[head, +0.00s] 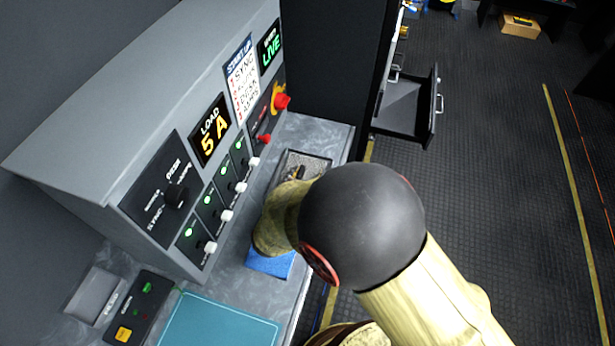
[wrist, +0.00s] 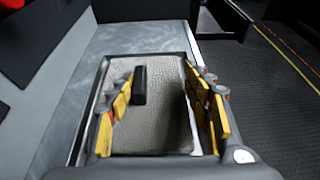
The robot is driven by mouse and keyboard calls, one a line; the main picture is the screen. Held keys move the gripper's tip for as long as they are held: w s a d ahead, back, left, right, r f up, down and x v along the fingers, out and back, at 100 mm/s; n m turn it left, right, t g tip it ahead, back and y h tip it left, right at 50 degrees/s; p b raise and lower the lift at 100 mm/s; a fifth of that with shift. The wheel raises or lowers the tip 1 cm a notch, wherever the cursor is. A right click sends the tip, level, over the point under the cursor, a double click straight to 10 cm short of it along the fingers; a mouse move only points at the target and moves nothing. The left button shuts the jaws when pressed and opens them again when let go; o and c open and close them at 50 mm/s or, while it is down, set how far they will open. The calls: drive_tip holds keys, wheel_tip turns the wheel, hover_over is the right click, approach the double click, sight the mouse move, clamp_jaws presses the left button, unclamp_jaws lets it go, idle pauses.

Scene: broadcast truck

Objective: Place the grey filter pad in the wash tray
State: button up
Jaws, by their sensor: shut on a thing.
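A grey, mesh-textured pad, which I take as the grey filter pad (wrist: 160,120), lies between my fingers in the wrist view. A black upright block (wrist: 139,85) stands on it near the left finger. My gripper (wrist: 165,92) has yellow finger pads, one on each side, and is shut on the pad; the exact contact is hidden. A shallow dark-rimmed tray (wrist: 140,55), which looks like the wash tray, surrounds the grey surface. In the head view this tray (head: 322,157) sits at the counter's far end, with my arm covering its near part. Whether the pad touches the tray floor is unclear.
A control console (head: 140,95) with switches and knobs stands left of the tray. A blue item (head: 270,264) lies partly under my arm. A teal panel (head: 215,322) and a small button box (head: 138,308) are nearer. An open drawer (head: 405,105) juts out beyond the counter.

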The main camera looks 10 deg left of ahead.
drive_tip(key=shift+f, duration=0.15)
drive_tip(key=o, duration=1.2)
drive_tip(key=shift+c, duration=0.2)
drive_tip(key=shift+r, duration=0.25)
drive_tip(key=p+v, duration=0.2)
drive_tip(key=v, duration=1)
drive_tip(key=shift+p, duration=0.4)
drive_tip(key=shift+f, duration=0.1)
